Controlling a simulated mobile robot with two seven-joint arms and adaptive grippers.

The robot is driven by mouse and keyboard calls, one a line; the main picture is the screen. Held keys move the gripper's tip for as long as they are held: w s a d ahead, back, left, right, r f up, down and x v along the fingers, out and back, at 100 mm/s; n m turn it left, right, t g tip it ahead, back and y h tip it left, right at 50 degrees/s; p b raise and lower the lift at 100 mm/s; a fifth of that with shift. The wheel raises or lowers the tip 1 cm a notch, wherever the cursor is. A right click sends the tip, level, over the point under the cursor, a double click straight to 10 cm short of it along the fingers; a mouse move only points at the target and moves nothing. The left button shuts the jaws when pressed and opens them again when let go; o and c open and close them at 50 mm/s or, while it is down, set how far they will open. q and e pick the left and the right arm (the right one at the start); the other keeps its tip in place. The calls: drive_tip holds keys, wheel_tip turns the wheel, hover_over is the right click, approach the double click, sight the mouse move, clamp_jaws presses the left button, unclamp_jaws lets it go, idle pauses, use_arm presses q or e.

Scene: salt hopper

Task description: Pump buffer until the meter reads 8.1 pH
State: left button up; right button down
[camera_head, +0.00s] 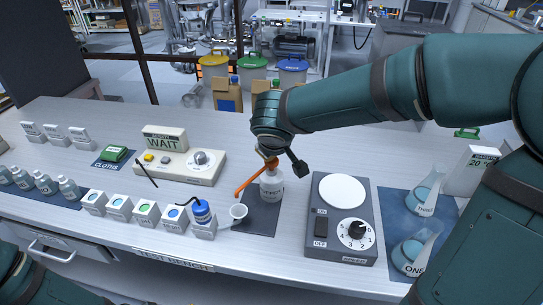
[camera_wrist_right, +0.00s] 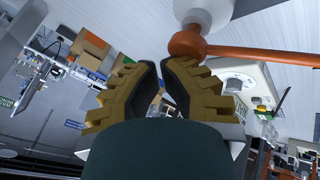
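A white pump bottle (camera_head: 271,187) with an orange nozzle (camera_head: 248,178) stands on a dark mat (camera_head: 262,217) mid-bench; its label is too small to read surely. In the right wrist view, the orange pump head (camera_wrist_right: 187,44) lies above and right of my fingertips. My right gripper (camera_wrist_right: 160,68) has its fingers drawn nearly together, with nothing held between them. In the head view, its dark end hangs beside the pump head, apparently apart from it. A meter (camera_head: 185,166) with a knob carries a display (camera_head: 164,142) reading WAIT. My left gripper is out of view.
A grey stirrer with a white plate (camera_head: 342,190) and dial stands right of the bottle. Flasks (camera_head: 425,194) with blue liquid stand farther right, near a display (camera_head: 482,158) reading about 20. Small labelled pots (camera_head: 120,207) and a blue-capped container (camera_head: 202,211) line the front left.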

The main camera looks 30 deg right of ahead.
drive_tip(key=shift+r+p, duration=0.5)
drive_tip(key=shift+r, duration=0.45)
drive_tip(key=shift+r+p, duration=1.6)
drive_tip(key=shift+r, duration=0.95)
